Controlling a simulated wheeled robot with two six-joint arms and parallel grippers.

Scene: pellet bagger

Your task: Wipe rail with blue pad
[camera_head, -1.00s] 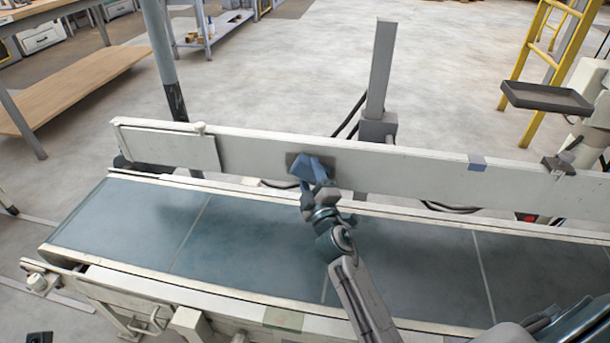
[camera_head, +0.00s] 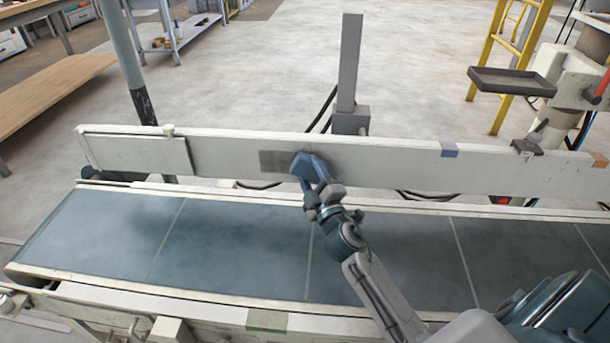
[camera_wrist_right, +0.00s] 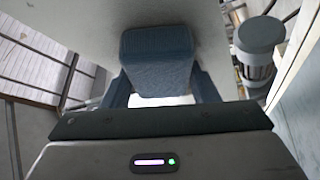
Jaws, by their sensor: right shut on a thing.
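The rail (camera_head: 380,164) is a long pale board running across the far side of the conveyor. A dark grey smudge (camera_head: 273,162) shows on its face just left of the pad. My right gripper (camera_head: 318,186) is shut on the blue pad (camera_head: 308,165), which is against or very near the rail's face; exact contact I cannot tell. In the right wrist view the blue pad (camera_wrist_right: 158,60) sits between the fingers, with the pale rail surface (camera_wrist_right: 200,15) behind it. My left gripper is not in view.
The conveyor belt (camera_head: 240,240) lies below the rail. A grey post (camera_head: 349,75) stands behind the rail. A dark tray (camera_head: 511,81) and yellow ladder (camera_head: 497,110) are beyond.

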